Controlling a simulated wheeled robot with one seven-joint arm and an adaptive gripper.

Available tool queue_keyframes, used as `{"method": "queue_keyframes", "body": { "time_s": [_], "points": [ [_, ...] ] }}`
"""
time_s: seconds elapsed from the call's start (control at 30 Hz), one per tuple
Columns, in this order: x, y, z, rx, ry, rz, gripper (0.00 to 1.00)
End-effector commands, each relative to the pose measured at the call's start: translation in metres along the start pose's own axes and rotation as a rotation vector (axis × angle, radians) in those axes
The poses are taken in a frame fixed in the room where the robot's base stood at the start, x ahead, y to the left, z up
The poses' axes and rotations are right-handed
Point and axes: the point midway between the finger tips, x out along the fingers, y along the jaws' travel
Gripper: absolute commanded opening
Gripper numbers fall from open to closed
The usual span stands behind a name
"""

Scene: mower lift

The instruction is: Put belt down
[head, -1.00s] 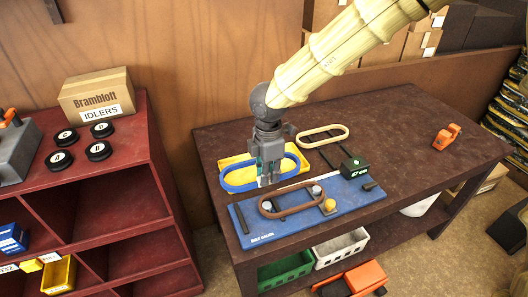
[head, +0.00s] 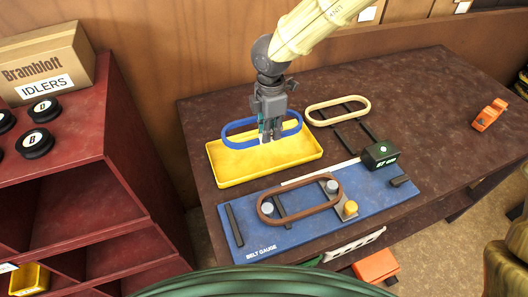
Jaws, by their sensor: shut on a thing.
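A blue belt (head: 233,126) is a long oval loop. My gripper (head: 270,136) points down and is shut on the belt's near side. The belt shows over the back part of a yellow tray (head: 230,178); I cannot tell whether it touches the tray. A brown belt (head: 300,212) lies around the posts of the blue belt gauge board (head: 345,225). A cream belt (head: 337,105) lies on dark bars behind the gauge, to the right of my gripper.
A dark green box with a light (head: 380,154) stands at the gauge's back right. An orange object (head: 489,114) sits at the table's right. A red shelf (head: 110,140) with black idlers (head: 35,142) and a cardboard box (head: 45,65) stands left. The table's right side (head: 430,110) is mostly clear.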

Motion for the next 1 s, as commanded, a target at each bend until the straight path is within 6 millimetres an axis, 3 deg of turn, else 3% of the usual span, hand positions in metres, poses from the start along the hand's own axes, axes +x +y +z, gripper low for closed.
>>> {"method": "queue_keyframes", "body": {
  "time_s": [0.17,0.5,0.77,1.0],
  "points": [
    [0.011,0.000,0.000,0.000,-0.001,-0.002,0.00],
    [0.059,0.000,0.000,0.000,-0.001,-0.002,0.00],
    [0.075,0.000,0.000,-0.001,-0.001,-0.002,0.00],
    [0.102,-0.001,0.000,0.000,-0.001,-0.002,0.00]
  ]
}}
